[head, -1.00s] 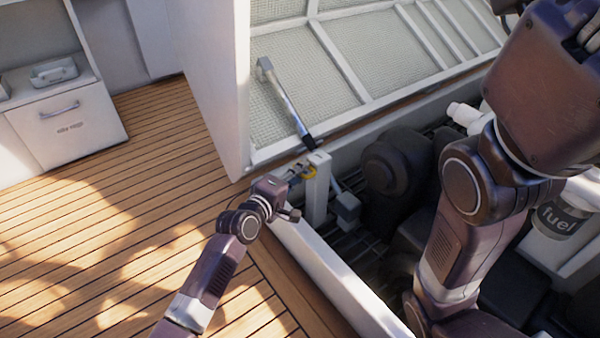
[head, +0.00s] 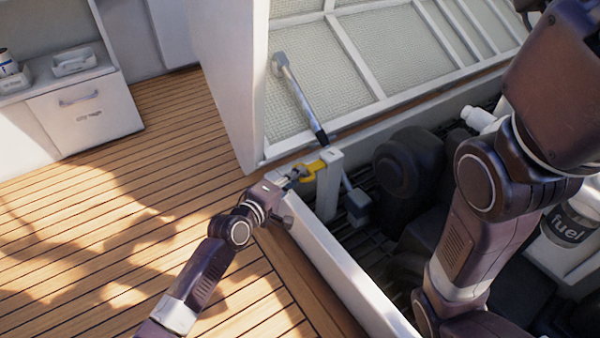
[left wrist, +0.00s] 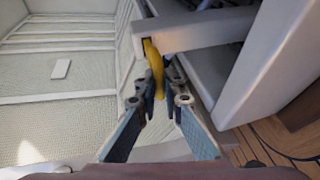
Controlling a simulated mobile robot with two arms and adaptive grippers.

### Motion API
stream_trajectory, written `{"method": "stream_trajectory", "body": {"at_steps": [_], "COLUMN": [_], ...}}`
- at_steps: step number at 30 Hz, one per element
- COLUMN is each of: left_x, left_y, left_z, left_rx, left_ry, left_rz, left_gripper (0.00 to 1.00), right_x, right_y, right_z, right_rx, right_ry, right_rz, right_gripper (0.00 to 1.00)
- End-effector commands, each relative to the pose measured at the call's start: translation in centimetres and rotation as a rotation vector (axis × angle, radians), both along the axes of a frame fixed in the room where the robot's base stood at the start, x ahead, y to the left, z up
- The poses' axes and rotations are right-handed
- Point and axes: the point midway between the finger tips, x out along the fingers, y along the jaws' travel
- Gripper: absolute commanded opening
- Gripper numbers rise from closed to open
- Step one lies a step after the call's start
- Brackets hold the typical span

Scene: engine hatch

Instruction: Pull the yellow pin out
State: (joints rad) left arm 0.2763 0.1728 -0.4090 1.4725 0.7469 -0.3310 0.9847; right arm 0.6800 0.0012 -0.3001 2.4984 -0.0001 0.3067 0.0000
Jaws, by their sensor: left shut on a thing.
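The yellow pin (head: 313,169) sits at the upper part of a white post (head: 329,184) on the hatch rim. Its yellow end sticks out to the left of the post. My left gripper (head: 296,178) is shut on the yellow pin. In the left wrist view the yellow pin (left wrist: 154,66) runs from the white post (left wrist: 195,33) down between the two fingers of my left gripper (left wrist: 160,88). Whether the pin's far end is still inside the post is hidden. My right arm fills the right of the head view, but its gripper is not seen.
The raised hatch with mesh panels (head: 315,62) stands behind, with a grey strut (head: 300,98) reaching down near the post. The open engine bay with dark machinery (head: 409,165) and a fuel container (head: 571,222) lies right. The wooden deck (head: 90,235) at left is clear.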

Motion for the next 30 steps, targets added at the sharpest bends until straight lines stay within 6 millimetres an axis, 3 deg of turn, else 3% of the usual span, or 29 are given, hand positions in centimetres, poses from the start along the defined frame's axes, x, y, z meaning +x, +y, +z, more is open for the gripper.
{"method": "stream_trajectory", "body": {"at_steps": [6,17,23,30], "left_x": [-0.1,-0.4,-2.4,-6.2], "left_y": [0.0,0.2,1.4,3.7], "left_z": [-0.5,-0.1,0.3,1.1], "left_rx": [0.003,-0.001,0.0,0.001], "left_ry": [0.009,0.004,0.004,0.006], "left_rz": [-0.001,0.0,0.001,0.0], "left_gripper": [0.26,0.26,0.26,0.26], "right_x": [0.0,-0.3,-0.3,-0.3], "right_y": [0.0,0.0,0.0,0.0], "right_z": [0.0,0.1,0.1,0.1], "right_rx": [0.0,0.002,0.001,0.0], "right_ry": [0.001,-0.012,-0.01,-0.008], "right_rz": [0.0,0.0,0.0,0.0], "right_gripper": [0.53,0.53,0.53,0.53]}}
